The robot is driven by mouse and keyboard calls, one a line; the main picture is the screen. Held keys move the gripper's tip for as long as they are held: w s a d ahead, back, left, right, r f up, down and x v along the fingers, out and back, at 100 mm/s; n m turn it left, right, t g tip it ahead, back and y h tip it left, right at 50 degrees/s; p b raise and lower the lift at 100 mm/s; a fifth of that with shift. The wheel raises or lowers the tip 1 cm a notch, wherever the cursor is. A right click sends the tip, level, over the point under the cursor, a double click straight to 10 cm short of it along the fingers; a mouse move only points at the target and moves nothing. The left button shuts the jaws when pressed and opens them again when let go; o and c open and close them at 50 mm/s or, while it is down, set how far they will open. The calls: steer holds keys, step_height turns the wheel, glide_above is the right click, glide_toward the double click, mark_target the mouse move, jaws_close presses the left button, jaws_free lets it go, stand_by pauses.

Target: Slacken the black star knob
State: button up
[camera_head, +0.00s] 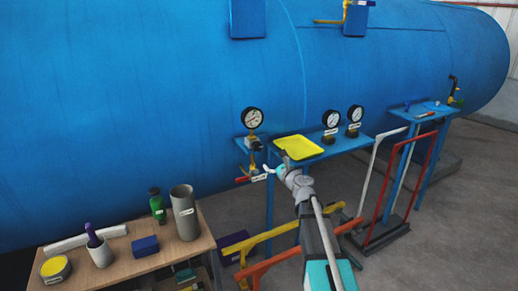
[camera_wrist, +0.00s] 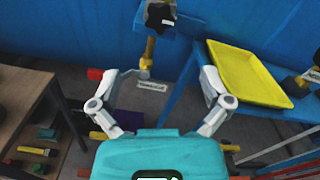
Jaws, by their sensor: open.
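A small black knob (camera_head: 258,144) sits on a grey valve block below a gauge, at the left end of the blue shelf in the head view. Its star shape is too small to make out there. In the wrist view a dark knob-like part (camera_wrist: 158,12) with a white tag shows at the top edge, above a brass pipe. My gripper (camera_head: 283,167) is below and right of the knob in the head view. In the wrist view my gripper (camera_wrist: 176,76) has its fingers apart with nothing between them. It is apart from the knob.
A red-handled valve (camera_head: 242,179) hangs below the knob. A yellow tray (camera_head: 298,147) lies on the shelf to its right, with gauges (camera_head: 331,119) beyond. A wooden table (camera_head: 140,272) with containers stands at lower left. Yellow and red rails stand near my arm.

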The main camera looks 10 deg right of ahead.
mark_target(258, 147)
steer(key=shift+w, duration=0.15)
steer(key=x, duration=1.3)
steer(key=shift+w+a+f, duration=0.1)
steer(key=shift+w+a, duration=0.05)
steer(key=shift+w, duration=0.1)
steer(key=c, duration=1.2)
